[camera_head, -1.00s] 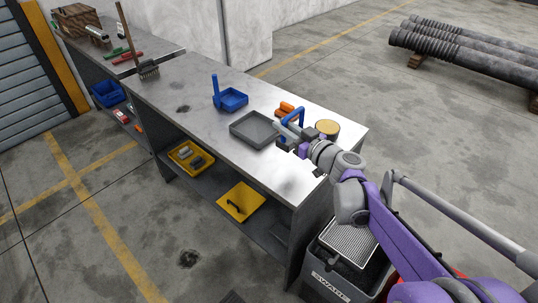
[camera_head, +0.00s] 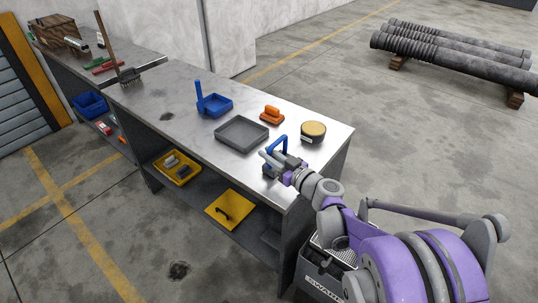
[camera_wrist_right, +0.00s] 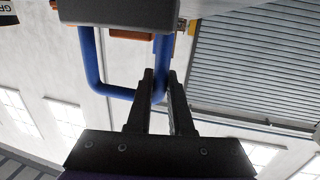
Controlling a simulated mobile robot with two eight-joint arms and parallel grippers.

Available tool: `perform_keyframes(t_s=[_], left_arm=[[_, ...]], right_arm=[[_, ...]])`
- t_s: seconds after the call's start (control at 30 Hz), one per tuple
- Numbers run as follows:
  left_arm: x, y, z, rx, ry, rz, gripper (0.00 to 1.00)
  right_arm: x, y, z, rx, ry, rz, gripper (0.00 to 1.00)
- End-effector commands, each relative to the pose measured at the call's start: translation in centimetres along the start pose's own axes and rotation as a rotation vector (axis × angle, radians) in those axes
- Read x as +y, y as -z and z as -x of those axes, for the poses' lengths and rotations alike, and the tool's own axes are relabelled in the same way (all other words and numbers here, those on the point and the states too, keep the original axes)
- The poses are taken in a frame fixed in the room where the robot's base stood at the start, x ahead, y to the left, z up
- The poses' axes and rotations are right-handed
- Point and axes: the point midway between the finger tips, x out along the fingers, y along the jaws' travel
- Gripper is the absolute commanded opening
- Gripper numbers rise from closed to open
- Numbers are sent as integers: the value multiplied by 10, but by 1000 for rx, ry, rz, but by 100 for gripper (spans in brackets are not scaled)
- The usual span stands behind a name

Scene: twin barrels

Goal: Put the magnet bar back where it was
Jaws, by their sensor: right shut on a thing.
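The magnet bar is a dark grey block (camera_wrist_right: 118,12) with a blue U-shaped handle (camera_wrist_right: 98,70). The handle also shows in the head view (camera_head: 279,141). My right gripper (camera_head: 284,163) is over the table's near right part, and in the right wrist view its fingers (camera_wrist_right: 162,92) are shut on one leg of the handle. My gripper hides much of the bar in the head view. I cannot tell whether the bar touches the table top. My left gripper is not in view.
A yellow tray (camera_head: 164,174) and yellow plate (camera_head: 221,218) lie on the shelf below.

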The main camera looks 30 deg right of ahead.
Motion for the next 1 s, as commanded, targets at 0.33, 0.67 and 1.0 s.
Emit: perform_keyframes(t_s=[0.33, 0.67, 1.0], left_arm=[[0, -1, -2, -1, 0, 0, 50], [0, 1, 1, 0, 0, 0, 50], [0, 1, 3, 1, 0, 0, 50]], right_arm=[[0, -3, 0, 0, 0, 0, 49], [0, 2, 0, 0, 0, 0, 49], [2, 1, 63, 0, -5, 1, 49]])
